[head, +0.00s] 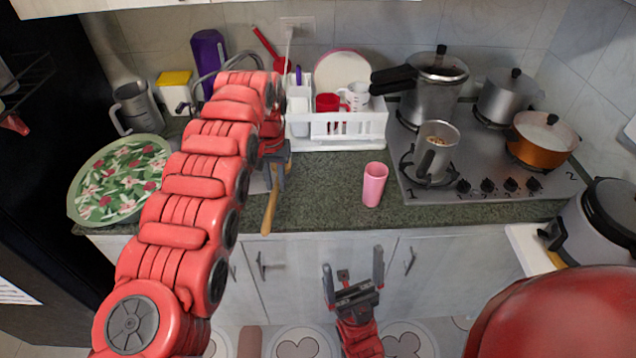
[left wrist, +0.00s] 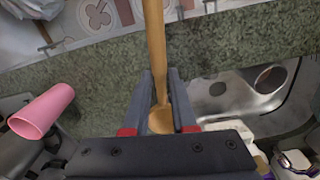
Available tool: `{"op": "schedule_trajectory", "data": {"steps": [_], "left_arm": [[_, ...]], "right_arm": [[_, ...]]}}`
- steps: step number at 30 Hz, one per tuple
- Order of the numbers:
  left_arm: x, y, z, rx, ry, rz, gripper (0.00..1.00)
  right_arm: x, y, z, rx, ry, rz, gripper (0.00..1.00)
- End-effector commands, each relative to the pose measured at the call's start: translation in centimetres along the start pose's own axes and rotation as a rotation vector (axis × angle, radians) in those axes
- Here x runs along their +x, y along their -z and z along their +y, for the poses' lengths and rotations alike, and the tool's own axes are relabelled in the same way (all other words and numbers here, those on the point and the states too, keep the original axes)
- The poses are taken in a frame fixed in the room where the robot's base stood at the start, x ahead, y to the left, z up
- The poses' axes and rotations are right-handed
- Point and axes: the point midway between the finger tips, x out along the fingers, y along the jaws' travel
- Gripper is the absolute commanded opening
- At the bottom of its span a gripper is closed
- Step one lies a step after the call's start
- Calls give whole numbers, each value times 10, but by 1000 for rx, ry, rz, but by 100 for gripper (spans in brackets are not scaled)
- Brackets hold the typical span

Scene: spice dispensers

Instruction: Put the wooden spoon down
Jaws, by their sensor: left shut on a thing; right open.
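My left gripper (head: 279,178) is over the counter near the sink, partly hidden by my own arm. It is shut on the wooden spoon (head: 270,214), whose handle points toward the counter's front edge. In the left wrist view the spoon (left wrist: 155,45) runs between the fingers (left wrist: 160,78), with its wider end near the palm. I cannot tell whether the spoon touches the counter. My right gripper (head: 353,268) is open and empty, low in front of the cabinets.
A pink cup (head: 374,185) stands on the counter (head: 325,190) to the right of the spoon. A white dish rack (head: 350,128) is behind, the stove (head: 480,175) with several pots at right, and a floral tray (head: 120,178) at left. Counter between spoon and cup is clear.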

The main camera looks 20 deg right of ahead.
Motion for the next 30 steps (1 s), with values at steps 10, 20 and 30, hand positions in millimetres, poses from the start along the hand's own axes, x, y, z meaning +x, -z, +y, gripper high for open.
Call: {"op": "schedule_trajectory", "data": {"steps": [10, 20, 30], "left_arm": [[4, 1, 12, 29, 0, 1, 0], [6, -2, 16, 43, 6, -3, 0], [9, 1, 24, 62, 6, -1, 0]], "right_arm": [[0, 0, 0, 0, 0, 0, 96], [0, 0, 0, 0, 0, 0, 96], [0, 0, 0, 0, 0, 0, 96]]}}
